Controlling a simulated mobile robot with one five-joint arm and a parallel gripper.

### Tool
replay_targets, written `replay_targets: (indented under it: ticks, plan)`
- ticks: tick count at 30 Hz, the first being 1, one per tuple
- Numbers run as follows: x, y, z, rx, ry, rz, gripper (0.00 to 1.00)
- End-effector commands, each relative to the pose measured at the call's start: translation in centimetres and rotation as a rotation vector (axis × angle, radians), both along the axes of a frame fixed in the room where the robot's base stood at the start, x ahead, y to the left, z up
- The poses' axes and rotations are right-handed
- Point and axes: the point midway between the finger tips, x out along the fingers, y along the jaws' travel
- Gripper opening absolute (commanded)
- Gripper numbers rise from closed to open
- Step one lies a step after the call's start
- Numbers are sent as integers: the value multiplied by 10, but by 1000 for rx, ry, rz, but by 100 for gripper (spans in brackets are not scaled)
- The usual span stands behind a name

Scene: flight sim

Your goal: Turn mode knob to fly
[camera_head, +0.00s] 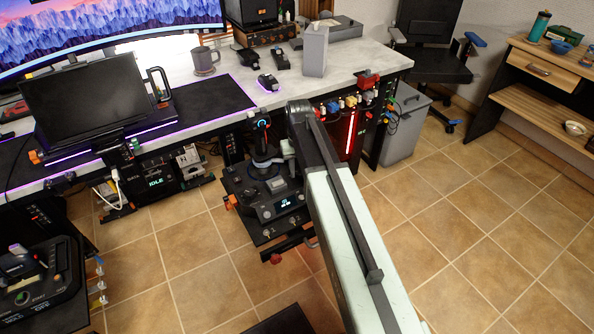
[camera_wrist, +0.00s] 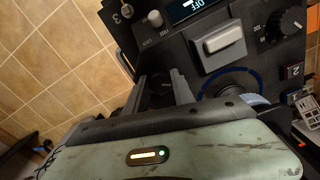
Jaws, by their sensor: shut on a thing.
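A black control panel (camera_head: 262,212) with a joystick and a small lit display stands low in front of the desk. It fills the upper right of the wrist view, where its display (camera_wrist: 190,10) shows. My gripper (camera_wrist: 166,92) is down at this panel in the wrist view, its two fingers either side of a dark knob-like part (camera_wrist: 164,87). It is shut on that part. The part's label and pointer are not readable, so I cannot tell its setting. A grey rocker (camera_wrist: 222,41), a black dial (camera_wrist: 286,25) and a small grey knob (camera_wrist: 155,18) sit nearby.
The white desk (camera_head: 225,68) with a mug (camera_head: 204,61) and monitor stands behind. A grey bin (camera_head: 405,125) stands right of the desk. Tiled floor (camera_head: 465,235) is open on the right.

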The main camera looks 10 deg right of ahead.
Motion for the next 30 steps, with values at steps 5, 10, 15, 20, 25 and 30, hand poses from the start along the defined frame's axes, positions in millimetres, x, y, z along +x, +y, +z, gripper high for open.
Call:
replay_targets:
  ticks: [5, 10, 15, 20, 25, 30]
  plan:
    - [0, 2, 0, 12, 0, -25, 0]
    - [0, 1, 0, 12, 1, -104, 0]
    - [0, 1, 0, 11, 1, -230, 0]
    - [0, 1, 0, 10, 0, -360, 0]
    - [0, 2, 0, 9, 1, -487, 0]
    - [0, 2, 0, 8, 0, -587, 0]
